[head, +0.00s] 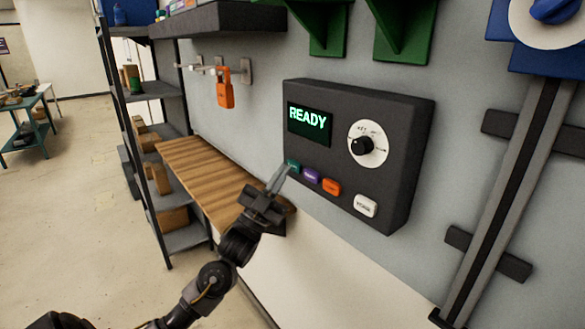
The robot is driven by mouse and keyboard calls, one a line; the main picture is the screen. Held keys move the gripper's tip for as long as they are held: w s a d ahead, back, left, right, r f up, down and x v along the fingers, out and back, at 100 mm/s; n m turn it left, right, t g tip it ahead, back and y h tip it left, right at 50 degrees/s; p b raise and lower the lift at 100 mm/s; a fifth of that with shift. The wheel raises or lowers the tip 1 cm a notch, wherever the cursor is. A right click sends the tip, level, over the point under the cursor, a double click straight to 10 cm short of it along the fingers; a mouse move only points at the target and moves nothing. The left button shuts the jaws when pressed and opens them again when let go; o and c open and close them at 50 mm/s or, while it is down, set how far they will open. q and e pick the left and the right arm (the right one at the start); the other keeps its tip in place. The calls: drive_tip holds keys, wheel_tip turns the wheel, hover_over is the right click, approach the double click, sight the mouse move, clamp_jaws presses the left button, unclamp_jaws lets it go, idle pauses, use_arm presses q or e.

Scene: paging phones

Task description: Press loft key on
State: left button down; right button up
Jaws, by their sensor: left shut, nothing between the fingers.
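A dark paging panel (400,115) is fixed to the grey wall, its green screen (310,122) reading READY. A black knob (361,146) on a white dial sits right of the screen. Along the lower edge run a green key (294,166), a purple key (311,176), an orange key (331,187) and a white key (365,205). I cannot read which key is marked loft. My left gripper (279,176) is shut and empty, its fingertips just left of and below the green key. I cannot tell whether it touches. My right gripper is not in view.
A wooden shelf (200,172) lies left of and below the panel. An orange padlock (225,90) hangs from a wall hook. Green brackets (405,30) are above the panel; a blue-and-black wall fixture (505,160) stands right. The wall below the panel is clear.

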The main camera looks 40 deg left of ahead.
use_arm(q)
drive_tip(key=shift+w, duration=0.15)
drive_tip(key=shift+w+d, duration=0.15)
drive_tip(key=shift+w, duration=0.05)
drive_tip(key=shift+s, duration=0.4)
idle(0.3)
drive_tip(key=s+a+p, duration=0.1)
drive_tip(key=s+a, duration=0.1)
drive_tip(key=s, duration=0.3)
drive_tip(key=shift+s, duration=0.4)
drive_tip(key=shift+f, duration=0.1)
